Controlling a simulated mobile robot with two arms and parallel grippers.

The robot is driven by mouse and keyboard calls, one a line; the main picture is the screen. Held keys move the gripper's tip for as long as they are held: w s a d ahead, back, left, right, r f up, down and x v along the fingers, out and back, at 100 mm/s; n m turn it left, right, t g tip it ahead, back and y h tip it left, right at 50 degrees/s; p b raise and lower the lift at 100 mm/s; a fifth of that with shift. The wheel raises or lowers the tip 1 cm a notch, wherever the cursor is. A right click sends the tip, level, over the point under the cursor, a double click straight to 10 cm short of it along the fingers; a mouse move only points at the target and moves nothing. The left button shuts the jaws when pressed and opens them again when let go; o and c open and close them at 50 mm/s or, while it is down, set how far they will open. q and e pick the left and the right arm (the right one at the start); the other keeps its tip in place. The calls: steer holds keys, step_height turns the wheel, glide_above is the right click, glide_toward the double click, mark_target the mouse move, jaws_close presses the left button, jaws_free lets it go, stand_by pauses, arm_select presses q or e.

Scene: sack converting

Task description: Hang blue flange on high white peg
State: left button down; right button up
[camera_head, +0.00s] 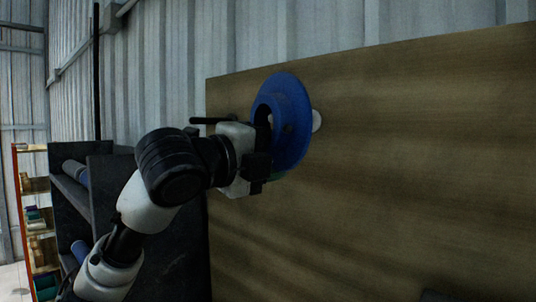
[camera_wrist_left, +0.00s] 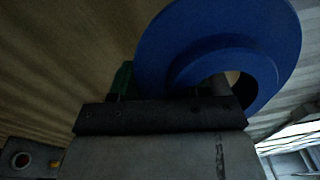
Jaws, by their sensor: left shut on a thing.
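The blue flange (camera_head: 290,110) is a wide disc with a raised collar and a central hole, held upright in front of the wooden board. My left gripper (camera_head: 262,152) is shut on it at its lower left side. In the left wrist view the flange (camera_wrist_left: 270,35) rises above the gripper (camera_wrist_left: 165,105), its hole partly visible. A white peg (camera_head: 317,121) shows just past the flange's right edge, partly hidden by it. I cannot tell whether the peg enters the hole. My right gripper is not in view.
The wooden board (camera_head: 410,150) fills the right side, mostly bare. A small green thing (camera_wrist_left: 122,80) shows behind the left gripper. A dark shelf (camera_head: 75,190) with blue cylindrical items and an orange rack (camera_head: 33,220) stand at left. Corrugated wall (camera_head: 200,50) lies behind.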

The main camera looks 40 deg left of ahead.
arm_select(q)
steer(key=shift+w+d+f, duration=0.1)
steer(key=shift+w+f, duration=0.1)
steer(key=shift+w, duration=0.8)
steer(key=shift+w+d+f, duration=0.1)
steer(key=shift+w+f, duration=0.05)
steer(key=shift+w, duration=0.85)
